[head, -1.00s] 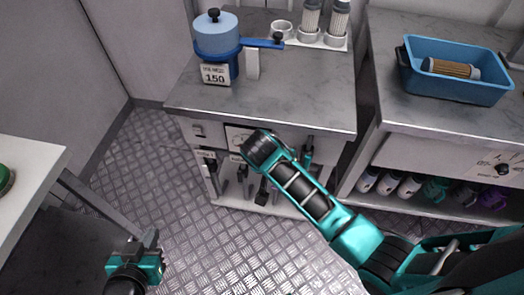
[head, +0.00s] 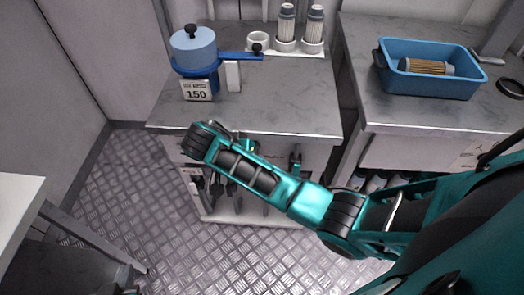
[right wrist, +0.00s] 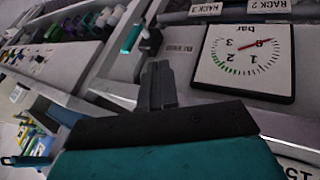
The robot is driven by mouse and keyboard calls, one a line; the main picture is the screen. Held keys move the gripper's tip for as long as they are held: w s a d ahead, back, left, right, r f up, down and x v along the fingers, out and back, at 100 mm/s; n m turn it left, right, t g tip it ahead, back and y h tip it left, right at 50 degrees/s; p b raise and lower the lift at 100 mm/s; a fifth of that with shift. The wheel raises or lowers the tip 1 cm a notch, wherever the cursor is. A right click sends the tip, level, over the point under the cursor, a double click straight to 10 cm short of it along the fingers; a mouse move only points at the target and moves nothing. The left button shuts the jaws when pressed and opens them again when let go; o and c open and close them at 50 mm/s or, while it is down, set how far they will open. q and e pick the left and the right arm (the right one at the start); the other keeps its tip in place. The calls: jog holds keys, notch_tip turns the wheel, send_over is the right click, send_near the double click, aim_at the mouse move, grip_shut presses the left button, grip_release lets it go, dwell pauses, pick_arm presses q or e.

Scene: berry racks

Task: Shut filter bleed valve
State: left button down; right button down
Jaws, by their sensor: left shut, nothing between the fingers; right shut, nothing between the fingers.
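A small valve with a teal lever (right wrist: 133,38) and a grey body is on the pale cabinet panel in the right wrist view. My right gripper (right wrist: 158,68) is shut and empty, its fingertips close to the valve body; I cannot tell if they touch it. A square pressure gauge (right wrist: 248,58) marked bar, with a red needle, is to the right of the fingers. In the head view my right arm crosses the cabinet front and hides much of the panel.
A blue filter housing (head: 193,50) with a blue lever arm stands on the grey bench (head: 270,100), beside white filter cartridges (head: 286,25). A blue tray (head: 430,85) holding a tan filter is on the right bench. The metal floor at left is clear.

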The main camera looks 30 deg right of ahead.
aim_at(296, 168)
jog(key=s+d+f, duration=0.1)
jog(key=d+f, duration=0.5)
jog(key=d, duration=0.2)
jog(key=shift+s+f, duration=0.2)
jog(key=shift+s, duration=0.05)
jog(key=shift+w, duration=0.1)
